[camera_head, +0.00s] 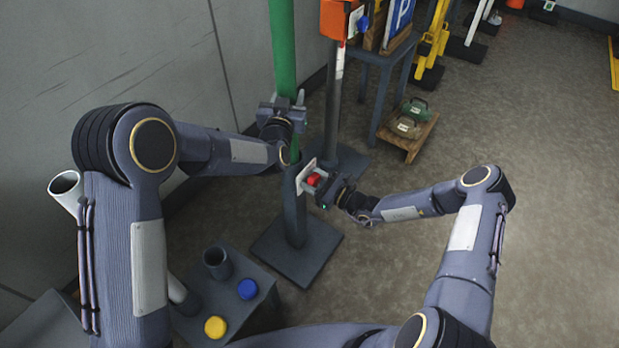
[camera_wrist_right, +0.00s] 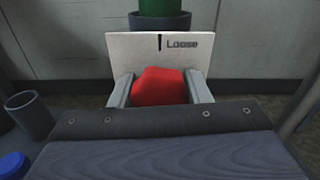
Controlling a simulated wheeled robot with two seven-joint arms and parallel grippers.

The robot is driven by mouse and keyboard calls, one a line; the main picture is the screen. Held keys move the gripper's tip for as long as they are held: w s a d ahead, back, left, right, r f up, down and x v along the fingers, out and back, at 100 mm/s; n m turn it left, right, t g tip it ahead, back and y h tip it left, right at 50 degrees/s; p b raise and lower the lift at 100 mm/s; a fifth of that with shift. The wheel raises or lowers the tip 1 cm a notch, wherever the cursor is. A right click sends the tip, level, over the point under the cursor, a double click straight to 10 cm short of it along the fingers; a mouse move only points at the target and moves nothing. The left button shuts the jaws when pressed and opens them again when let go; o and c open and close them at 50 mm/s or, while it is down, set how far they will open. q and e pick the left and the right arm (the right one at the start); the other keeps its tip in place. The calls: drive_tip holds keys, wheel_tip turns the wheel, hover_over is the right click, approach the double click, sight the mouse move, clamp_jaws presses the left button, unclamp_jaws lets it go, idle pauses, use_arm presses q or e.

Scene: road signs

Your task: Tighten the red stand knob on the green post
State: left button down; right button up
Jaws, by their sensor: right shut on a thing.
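The green post (camera_head: 284,50) stands upright in a dark grey stand (camera_head: 295,212) with a square base. The red knob (camera_head: 314,179) sits on the stand's side in front of a white plate (camera_head: 303,177). My right gripper (camera_head: 318,180) is at the knob. In the right wrist view its two fingers are shut on the red knob (camera_wrist_right: 159,87), one on each side. The plate behind (camera_wrist_right: 183,46) reads "Loose" beside a black mark. My left gripper (camera_head: 284,104) is at the green post above the stand; whether its fingers close around the post is unclear.
A low grey table (camera_head: 205,305) at lower left holds a grey cup (camera_head: 217,262), a blue cap (camera_head: 247,289) and a yellow cap (camera_head: 215,327). Another stand with an orange box (camera_head: 337,18) is behind. A wooden pallet (camera_head: 411,142) lies right of it. The right floor is open.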

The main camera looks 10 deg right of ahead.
drive_tip(key=m, duration=0.4)
drive_tip(key=shift+m, duration=1.9)
drive_tip(key=shift+d, duration=0.1)
drive_tip(key=o, duration=1)
drive_tip(key=v, duration=1.2)
